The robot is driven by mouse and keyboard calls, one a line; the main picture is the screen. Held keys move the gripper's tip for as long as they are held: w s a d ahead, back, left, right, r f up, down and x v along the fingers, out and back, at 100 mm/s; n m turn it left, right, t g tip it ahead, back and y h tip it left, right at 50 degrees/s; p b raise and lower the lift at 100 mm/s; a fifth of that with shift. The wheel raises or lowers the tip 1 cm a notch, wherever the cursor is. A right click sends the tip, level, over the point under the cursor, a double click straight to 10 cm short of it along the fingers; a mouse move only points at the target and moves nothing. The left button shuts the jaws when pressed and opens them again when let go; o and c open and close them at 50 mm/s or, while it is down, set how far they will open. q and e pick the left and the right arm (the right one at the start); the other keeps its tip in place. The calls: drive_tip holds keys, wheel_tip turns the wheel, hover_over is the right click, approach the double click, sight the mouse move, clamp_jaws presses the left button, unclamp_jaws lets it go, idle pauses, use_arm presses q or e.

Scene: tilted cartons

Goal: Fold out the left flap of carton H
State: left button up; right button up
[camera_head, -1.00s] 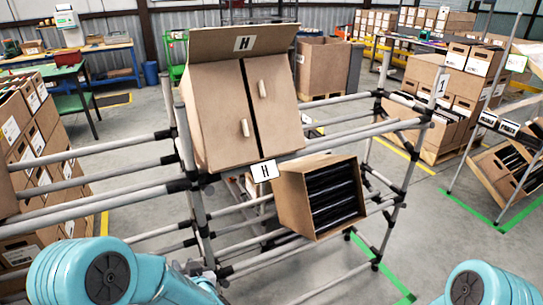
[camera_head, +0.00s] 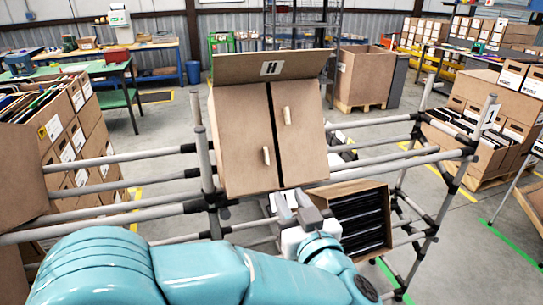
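Carton H (camera_head: 216,165) sits tilted on the pipe rack, with its top flap (camera_head: 235,68) raised and carrying an H label (camera_head: 271,68). Its left flap (camera_head: 241,125) lies closed across the front, with a pale handle (camera_head: 266,156) near the middle seam. The right flap (camera_head: 301,150) is also closed and has its own handle (camera_head: 287,115). My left gripper (camera_head: 294,203) is just below the carton's lower front edge, apart from the left flap's handle. Its fingers look spread with nothing between them. My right gripper is outside the view.
A lower open carton (camera_head: 345,188) holding black items stands right of my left gripper, partly hidden by my arm. Rack pipes (camera_head: 120,160) run left and right of carton H. Stacked cartons (camera_head: 70,130) stand at the left. Open floor (camera_head: 500,200) shows at the right.

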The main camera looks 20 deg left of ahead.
sight(268, 156)
use_arm(q)
drive_tip(key=p+x, duration=0.4)
drive_tip(key=x, duration=1.1)
drive_tip(key=shift+w+d+f, duration=0.1)
drive_tip(key=shift+w+f, duration=0.05)
drive_tip(key=shift+w, duration=0.05)
drive_tip(key=shift+w+a, duration=0.15)
drive_tip(key=shift+a, duration=0.15)
drive_tip(key=shift+d, duration=0.15)
drive_tip(key=shift+w, duration=0.1)
clamp_jaws()
